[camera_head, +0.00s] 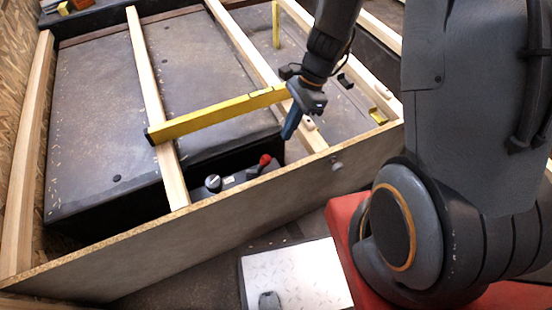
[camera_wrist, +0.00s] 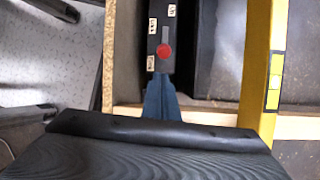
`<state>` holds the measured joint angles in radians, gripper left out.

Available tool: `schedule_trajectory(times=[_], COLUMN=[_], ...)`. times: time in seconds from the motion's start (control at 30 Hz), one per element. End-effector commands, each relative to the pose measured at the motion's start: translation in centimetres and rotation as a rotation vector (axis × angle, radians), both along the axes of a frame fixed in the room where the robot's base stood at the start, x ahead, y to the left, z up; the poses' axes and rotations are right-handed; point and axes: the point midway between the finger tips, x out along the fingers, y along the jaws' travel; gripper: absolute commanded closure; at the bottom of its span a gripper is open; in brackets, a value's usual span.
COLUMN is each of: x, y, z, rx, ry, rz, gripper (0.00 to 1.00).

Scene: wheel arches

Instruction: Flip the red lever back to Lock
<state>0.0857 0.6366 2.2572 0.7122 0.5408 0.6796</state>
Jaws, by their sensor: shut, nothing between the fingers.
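The red lever (camera_head: 265,159) has a round red knob and stands on a dark control panel (camera_head: 236,180) low inside the wooden frame. In the wrist view the red knob (camera_wrist: 164,51) sits on the dark panel, with small white labels around it that are too small to read. My gripper (camera_head: 290,130) has blue fingers and is shut and empty. It hangs above and to the right of the lever in the head view. In the wrist view its blue fingertips (camera_wrist: 158,78) appear just below the knob; I cannot tell whether they touch it.
A yellow spirit level (camera_head: 215,119) lies across the wooden beams (camera_head: 152,90) close to my gripper. A pale-topped knob (camera_head: 213,183) sits left of the lever. The board wall (camera_head: 230,225) runs along the near side. A wooden beam (camera_wrist: 215,119) passes under my fingers.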

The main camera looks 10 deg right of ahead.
Motion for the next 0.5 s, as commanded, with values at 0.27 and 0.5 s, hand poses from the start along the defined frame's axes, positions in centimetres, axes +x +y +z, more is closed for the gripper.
schedule_trajectory(times=[0.27,0.5], x=[0.36,0.33], y=[0.04,0.08], z=[-1.13,-1.16], rx=[0.002,0.002], ry=[0.013,0.013], rz=[-0.037,-0.035], gripper=[1.0,1.0])
